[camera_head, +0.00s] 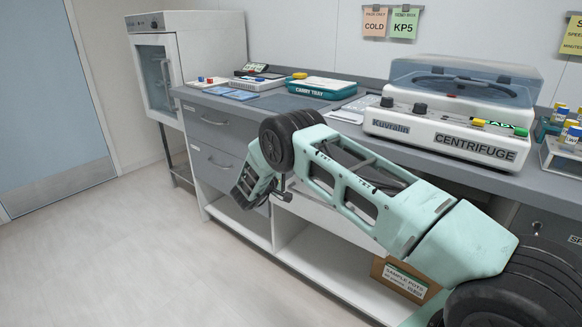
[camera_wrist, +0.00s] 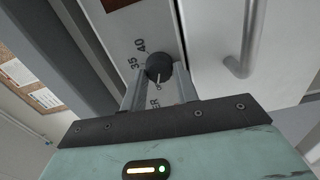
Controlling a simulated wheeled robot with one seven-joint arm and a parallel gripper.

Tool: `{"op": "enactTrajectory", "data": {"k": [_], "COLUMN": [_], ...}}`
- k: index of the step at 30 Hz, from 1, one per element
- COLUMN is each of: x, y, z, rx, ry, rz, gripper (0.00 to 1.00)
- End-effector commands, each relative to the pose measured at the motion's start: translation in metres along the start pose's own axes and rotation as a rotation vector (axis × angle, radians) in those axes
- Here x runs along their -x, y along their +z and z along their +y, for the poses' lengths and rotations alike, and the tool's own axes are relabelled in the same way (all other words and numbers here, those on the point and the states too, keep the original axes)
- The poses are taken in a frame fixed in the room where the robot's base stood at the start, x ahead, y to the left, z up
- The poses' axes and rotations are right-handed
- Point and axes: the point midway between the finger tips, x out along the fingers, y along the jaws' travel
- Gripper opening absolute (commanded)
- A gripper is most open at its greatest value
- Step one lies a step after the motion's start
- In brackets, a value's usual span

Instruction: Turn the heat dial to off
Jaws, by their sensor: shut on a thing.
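The heat dial (camera_wrist: 157,62) is a round black knob with a white pointer line, on a light grey panel in the wrist view. Its pointer is toward the bottom of the picture, away from the numbers 35 and 40. My gripper (camera_wrist: 159,80) is shut on the dial, with one grey finger on each side of it. Lettering below the dial is partly hidden between the fingers, and I cannot read the mark at the pointer. In the head view my arm reaches down in front of the bench, and I cannot make out the dial there.
A white front with a curved handle (camera_wrist: 250,50) is close to the right of the dial in the wrist view. In the head view, the bench carries a centrifuge (camera_head: 450,135) and a teal carry tray (camera_head: 322,90). A white cabinet (camera_head: 190,60) stands left; the floor there is clear.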

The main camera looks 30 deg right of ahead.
Motion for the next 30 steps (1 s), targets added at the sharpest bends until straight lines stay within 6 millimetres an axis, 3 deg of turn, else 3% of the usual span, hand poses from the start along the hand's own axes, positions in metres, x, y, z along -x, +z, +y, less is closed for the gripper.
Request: {"op": "enactTrajectory", "data": {"k": [21,22,24,30], "x": [0.001,0.001,0.0009,0.0005], "y": [-0.0003,-0.0003,-0.0003,-0.0002], "z": [-0.0013,-0.0014,-0.0013,-0.0008], "rx": [0.077,0.077,0.077,0.076], "ry": [-0.002,-0.002,-0.002,-0.001], "rz": [0.002,0.002,0.002,0.001], "gripper": [0.07,0.36,0.51,0.51]}}
